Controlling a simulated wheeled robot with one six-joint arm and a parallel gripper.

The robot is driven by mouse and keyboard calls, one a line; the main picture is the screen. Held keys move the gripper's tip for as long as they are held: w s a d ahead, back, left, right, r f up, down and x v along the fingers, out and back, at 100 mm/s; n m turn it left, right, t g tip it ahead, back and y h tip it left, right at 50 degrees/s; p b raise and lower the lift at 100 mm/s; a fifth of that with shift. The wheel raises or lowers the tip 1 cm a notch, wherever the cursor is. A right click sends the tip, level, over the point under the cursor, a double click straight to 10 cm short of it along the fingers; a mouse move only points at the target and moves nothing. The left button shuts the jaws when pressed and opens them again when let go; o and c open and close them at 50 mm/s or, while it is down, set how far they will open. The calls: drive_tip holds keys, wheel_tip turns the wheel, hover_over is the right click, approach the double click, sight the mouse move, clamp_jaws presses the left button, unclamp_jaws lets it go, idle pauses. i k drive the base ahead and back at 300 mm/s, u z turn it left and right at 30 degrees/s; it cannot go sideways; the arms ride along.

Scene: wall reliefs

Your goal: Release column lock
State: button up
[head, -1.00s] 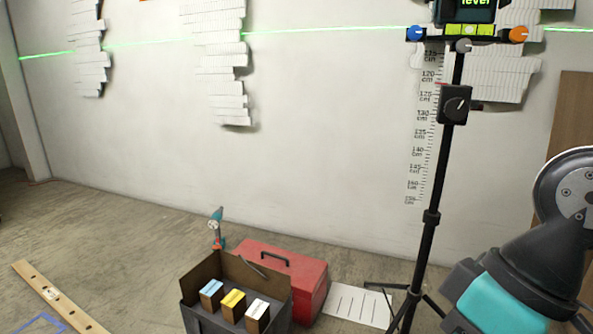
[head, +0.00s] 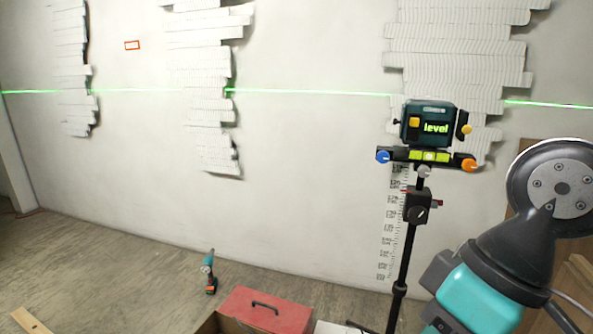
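The column lock appears to be the black block with a round knob (head: 418,211) on the tripod column (head: 405,262). The knob carries a pale pointer line. Above it, a dark laser level (head: 428,122) with a green "level" display sits on a mount with a blue knob (head: 383,156), a grey knob (head: 424,171), an orange knob (head: 466,165) and a yellow-green bubble vial (head: 430,156). A teal and dark grey arm of mine shows at the right. My gripper's fingers are not in view.
A printed centimetre scale (head: 386,238) runs down the wall beside the column. White layered reliefs (head: 205,85) hang on the wall, crossed by a green laser line (head: 300,92). A red toolbox (head: 265,309) and a teal drill (head: 210,274) are on the floor.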

sight(435, 203)
drive_tip(key=u, duration=1.25)
drive_tip(key=k, duration=1.35)
drive_tip(key=z, duration=1.35)
drive_tip(key=i, duration=1.7)
